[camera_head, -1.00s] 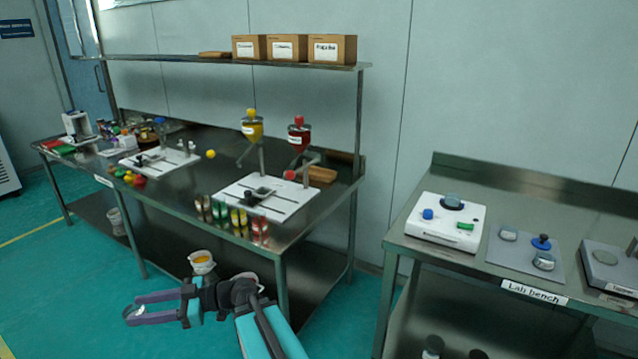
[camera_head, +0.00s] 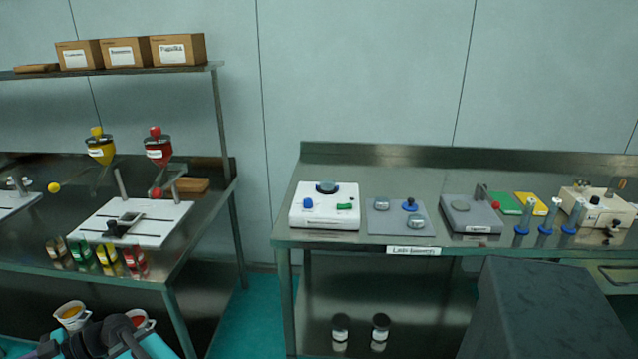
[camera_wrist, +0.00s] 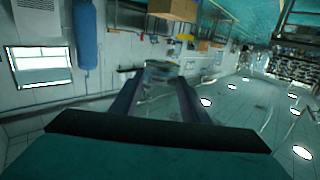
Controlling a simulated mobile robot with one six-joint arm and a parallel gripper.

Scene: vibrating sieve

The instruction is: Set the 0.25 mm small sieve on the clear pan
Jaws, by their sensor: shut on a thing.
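My gripper (camera_wrist: 165,70) shows in the wrist view, its two dark fingers close around a small, pale, round see-through thing (camera_wrist: 165,74). I cannot read any size mark on it. In the head view only part of my arm shows at the lower left; the gripper is out of that picture, far from the lab bench. A white shaker (camera_head: 325,215) on the bench bears a bluish round piece (camera_head: 326,187) on a dark seat. Two round grey pieces, one left (camera_head: 382,204) and one in front (camera_head: 416,222), sit on a grey mat (camera_head: 390,228). I cannot tell which is the clear pan.
A blue-knobbed piece (camera_head: 410,205) is on the mat. A grey-plated device (camera_head: 470,215) stands right of it, then several blue posts. Two jars (camera_head: 340,332) are on the lower shelf. A dark grey box-like shape (camera_head: 545,315) blocks the lower right. The left table (camera_head: 190,245) is crowded.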

